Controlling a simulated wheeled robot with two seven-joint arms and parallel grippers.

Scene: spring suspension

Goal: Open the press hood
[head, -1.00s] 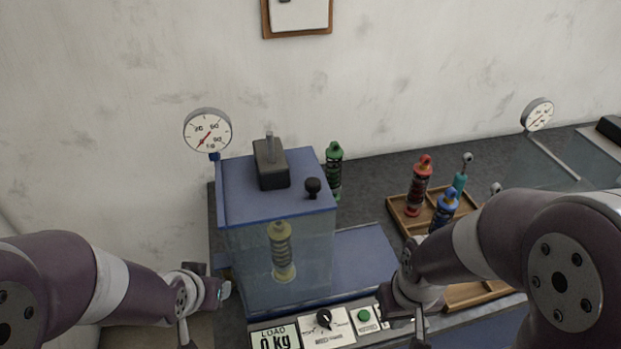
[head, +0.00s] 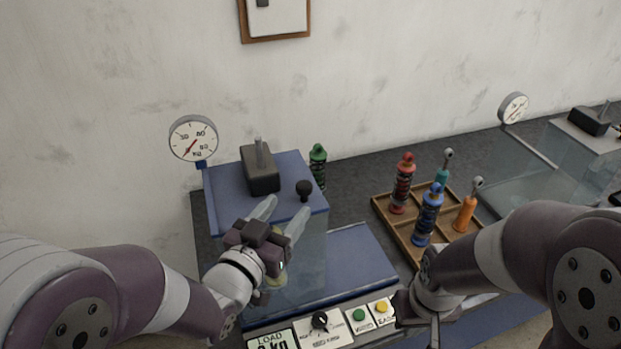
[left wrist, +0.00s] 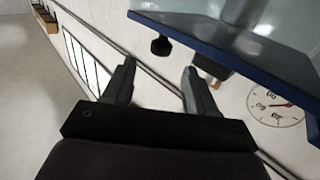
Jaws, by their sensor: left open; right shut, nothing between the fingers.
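The press hood (head: 235,205) is a clear box with a blue top, and it stands closed at the centre left of the bench. A black knob (head: 304,190) sits on its top near the right front edge; the knob also shows in the left wrist view (left wrist: 161,46). My left gripper (head: 281,215) is open and empty in front of the hood, with its fingers pointing up toward the knob and apart from it. A yellow spring unit (head: 282,272) inside the hood is mostly hidden behind my left gripper. My right gripper (head: 436,335) is shut and empty at the front right.
A black block (head: 260,170) stands on the hood top. A dial gauge (head: 193,138) rises at its left back. A wooden tray (head: 402,232) with several coloured shock absorbers lies to the right. A control panel (head: 320,328) runs along the front. A green shock absorber (head: 318,165) stands behind the hood.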

